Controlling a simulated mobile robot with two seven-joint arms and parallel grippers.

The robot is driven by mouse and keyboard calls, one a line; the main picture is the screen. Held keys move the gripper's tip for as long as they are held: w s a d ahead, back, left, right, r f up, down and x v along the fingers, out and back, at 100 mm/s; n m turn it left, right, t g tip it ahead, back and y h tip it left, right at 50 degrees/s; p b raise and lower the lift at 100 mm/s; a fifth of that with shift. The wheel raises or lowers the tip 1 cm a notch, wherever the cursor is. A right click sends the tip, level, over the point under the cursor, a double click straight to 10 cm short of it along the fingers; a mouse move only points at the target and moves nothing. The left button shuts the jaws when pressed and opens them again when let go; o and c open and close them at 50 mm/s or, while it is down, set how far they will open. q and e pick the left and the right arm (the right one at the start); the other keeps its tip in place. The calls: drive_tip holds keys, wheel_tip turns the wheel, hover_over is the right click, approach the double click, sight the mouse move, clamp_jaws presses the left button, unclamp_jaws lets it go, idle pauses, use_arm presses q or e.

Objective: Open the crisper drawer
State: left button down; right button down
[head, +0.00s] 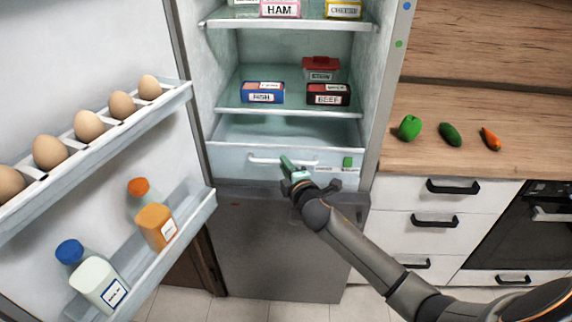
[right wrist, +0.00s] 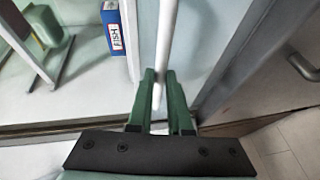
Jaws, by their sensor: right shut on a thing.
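The crisper drawer (head: 228,166) is the pale drawer at the bottom of the open fridge, above the grey lower door. Its white bar handle (head: 262,160) runs across the front and also shows in the right wrist view (right wrist: 168,35). My right gripper (head: 286,161) is at the handle, with green fingers shut on the bar, one finger on each side in the right wrist view (right wrist: 158,78). The fingers and wrist hide part of the handle and drawer front. I cannot tell whether the drawer is pulled out at all. My left gripper is not in view.
The fridge door with eggs (head: 89,126) and bottles (head: 155,226) stands open at left. Boxes labelled FISH (head: 263,93) and BEEF (head: 328,95) sit on the shelf above. A counter (head: 480,160) with a green pepper (head: 410,128), cucumber and carrot is at right.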

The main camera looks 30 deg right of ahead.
drive_tip(key=c, duration=0.8)
unclamp_jaws()
drive_tip(key=shift+c, duration=0.2)
drive_tip(key=v, duration=1.2)
drive_tip(key=shift+s, duration=0.3)
drive_tip(key=s+a+f+m+g+y, duration=0.2)
drive_tip(key=s+a+f+m, duration=0.3)
drive_tip(key=s+f, duration=0.5)
drive_tip(key=s+a+f+m+g+y, duration=0.2)
drive_tip(key=s+a+f+m+g, duration=0.2)
drive_tip(key=s+f, duration=0.7)
wheel_tip(320, 180, down, 2)
drive_tip(key=a+m, duration=0.2)
drive_tip(key=m, duration=0.2)
drive_tip(key=shift+f+y, duration=0.2)
drive_tip(key=shift+y, duration=0.2)
